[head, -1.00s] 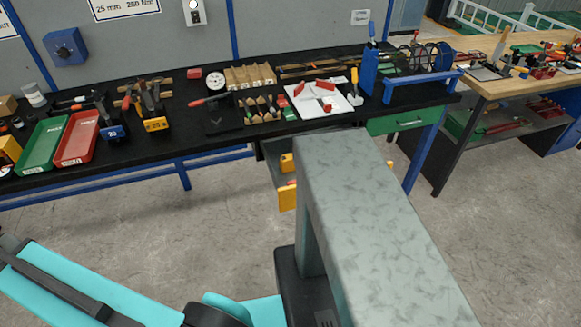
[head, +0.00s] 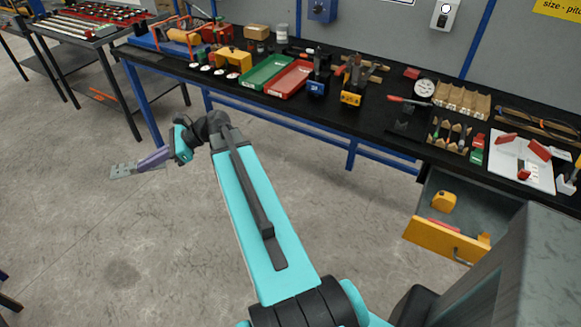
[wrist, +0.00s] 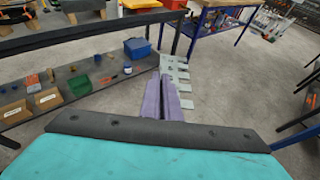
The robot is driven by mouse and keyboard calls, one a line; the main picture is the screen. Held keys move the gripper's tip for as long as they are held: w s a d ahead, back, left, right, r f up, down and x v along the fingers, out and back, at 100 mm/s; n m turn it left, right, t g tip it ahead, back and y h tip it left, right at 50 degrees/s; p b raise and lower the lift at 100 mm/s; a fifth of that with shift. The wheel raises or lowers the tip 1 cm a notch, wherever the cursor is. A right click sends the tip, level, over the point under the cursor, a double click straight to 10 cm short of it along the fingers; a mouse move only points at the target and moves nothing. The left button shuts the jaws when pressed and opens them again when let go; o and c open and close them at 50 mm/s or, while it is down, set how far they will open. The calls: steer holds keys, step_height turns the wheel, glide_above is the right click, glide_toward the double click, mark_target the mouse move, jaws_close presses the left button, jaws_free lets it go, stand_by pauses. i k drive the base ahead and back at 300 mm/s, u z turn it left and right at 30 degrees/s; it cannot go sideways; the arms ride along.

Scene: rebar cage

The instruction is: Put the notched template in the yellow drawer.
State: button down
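The notched template (wrist: 175,72) is a flat grey plate with several teeth along one edge. It sticks out beyond the purple fingers of my gripper (wrist: 166,100), which are shut on it. In the head view my gripper (head: 156,159) is at the left, out over the floor, with the template (head: 124,170) pointing left. The yellow drawer (head: 437,240) hangs open under the bench at the lower right, well apart from my gripper. A yellow tape measure (head: 443,202) and a red item lie in it.
The black bench (head: 385,120) carries a green tray (head: 268,71), a red tray (head: 289,78), clamps, a dial and a white board (head: 520,165). Another table (head: 75,35) with tools stands at the far left. Open floor lies between my arm and the bench.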

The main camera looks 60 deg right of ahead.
mark_target(493, 228)
steer(key=u, duration=0.05)
steer(key=k, duration=2.1)
steer(key=z, duration=0.95)
